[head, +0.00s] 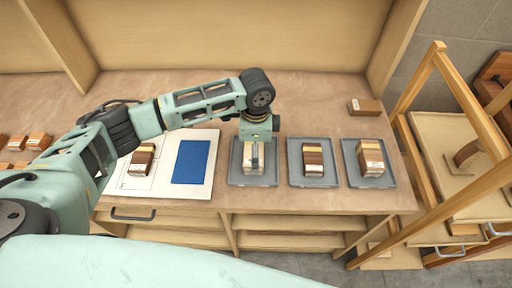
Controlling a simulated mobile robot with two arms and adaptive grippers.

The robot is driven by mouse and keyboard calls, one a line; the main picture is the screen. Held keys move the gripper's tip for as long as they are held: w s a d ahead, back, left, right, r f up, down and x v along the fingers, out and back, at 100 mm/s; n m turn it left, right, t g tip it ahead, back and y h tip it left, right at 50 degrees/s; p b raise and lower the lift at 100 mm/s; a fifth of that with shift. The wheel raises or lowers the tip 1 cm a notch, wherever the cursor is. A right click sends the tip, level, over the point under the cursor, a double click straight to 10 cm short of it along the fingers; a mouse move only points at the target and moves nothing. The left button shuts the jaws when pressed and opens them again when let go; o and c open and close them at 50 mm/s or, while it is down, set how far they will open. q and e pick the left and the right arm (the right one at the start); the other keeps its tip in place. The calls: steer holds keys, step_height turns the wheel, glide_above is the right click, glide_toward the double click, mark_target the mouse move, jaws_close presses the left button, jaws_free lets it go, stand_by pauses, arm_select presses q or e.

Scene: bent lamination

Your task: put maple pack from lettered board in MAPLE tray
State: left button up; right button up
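A pale, light-wood pack (247,168) is in the leftmost grey tray (237,182), directly under my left gripper (254,161). The gripper points down at the pack, and its fingers overlap the pack in view. I cannot tell whether they are closed on it, or whether the pack rests on the tray floor. The white lettered board (160,190) lies left of the trays, with a brown-striped pack (141,159) on its left part and a blue panel (192,162) on its right. Any lettering is too small to read. My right gripper is out of view.
Two more grey trays stand to the right, the middle one (313,182) and the right one (350,172), each holding a striped pack. A brown block (365,107) lies behind them. Several small blocks sit at the far left. A wooden frame stands beyond the bench's right end.

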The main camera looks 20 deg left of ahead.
arm_select(q)
steer(key=shift+f, duration=0.1)
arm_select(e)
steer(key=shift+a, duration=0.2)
arm_select(q)
steer(key=o, duration=0.9)
steer(key=shift+o, duration=0.9)
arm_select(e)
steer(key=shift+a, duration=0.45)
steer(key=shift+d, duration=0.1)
arm_select(q)
steer(key=shift+r, duration=0.4)
step_height(320, 180, up, 12)
steer(key=b, duration=0.3)
steer(key=shift+f, duration=0.25)
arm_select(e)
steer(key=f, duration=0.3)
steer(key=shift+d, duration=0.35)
arm_select(q)
steer(key=shift+f, duration=0.1)
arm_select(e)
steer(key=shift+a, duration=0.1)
